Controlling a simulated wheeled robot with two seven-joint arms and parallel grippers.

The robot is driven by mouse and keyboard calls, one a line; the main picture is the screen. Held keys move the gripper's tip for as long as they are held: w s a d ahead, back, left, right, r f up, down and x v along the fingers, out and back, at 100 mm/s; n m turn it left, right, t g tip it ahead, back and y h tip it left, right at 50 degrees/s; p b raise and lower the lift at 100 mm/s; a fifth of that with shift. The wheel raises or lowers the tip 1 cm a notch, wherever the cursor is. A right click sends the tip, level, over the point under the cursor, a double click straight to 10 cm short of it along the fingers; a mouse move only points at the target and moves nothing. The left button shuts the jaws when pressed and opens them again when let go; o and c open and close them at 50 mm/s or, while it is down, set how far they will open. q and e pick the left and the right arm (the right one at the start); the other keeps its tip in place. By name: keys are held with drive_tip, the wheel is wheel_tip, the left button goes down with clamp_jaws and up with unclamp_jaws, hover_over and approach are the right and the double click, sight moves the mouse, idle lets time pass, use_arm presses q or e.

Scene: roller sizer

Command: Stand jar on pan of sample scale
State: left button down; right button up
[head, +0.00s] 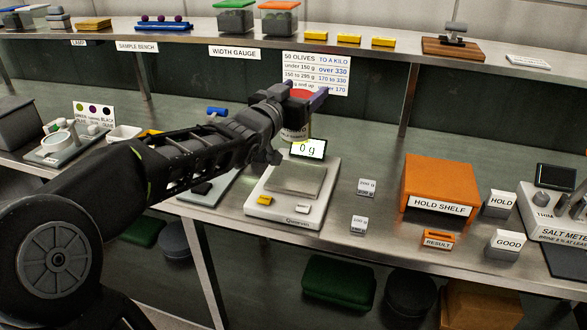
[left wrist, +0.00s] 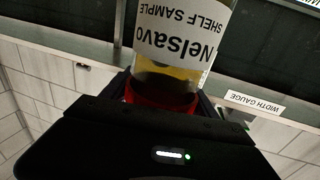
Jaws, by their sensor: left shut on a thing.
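The jar (head: 295,132) has a red lid, a white label and yellowish contents. My left gripper (head: 304,94) is shut on it at the lid. The sample scale (head: 258,215) stands on the bench with a bare grey pan (head: 297,178). Its display (head: 308,149) reads 0 g. My right gripper is out of view.
Right of the scale are two small white blocks (head: 367,187) and an orange hold shelf (head: 440,178). A salt meter (head: 560,205) stands at far right. A raised shelf (head: 390,55) runs behind, with a sign (head: 316,73) hanging from it.

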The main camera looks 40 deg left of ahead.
sight(302, 131)
use_arm(q)
wheel_tip(302, 131, down, 6)
drive_tip(key=shift+d, duration=0.1)
drive_tip(key=shift+f, duration=0.1)
drive_tip(key=shift+f+b, duration=0.35)
drive_tip(key=shift+f, duration=1.4)
drive_tip(key=shift+f, duration=0.15)
drive_tip(key=c, duration=0.7)
unclamp_jaws()
drive_tip(key=shift+f, duration=0.15)
drive_tip(key=o, duration=0.5)
drive_tip(key=shift+r, duration=0.3)
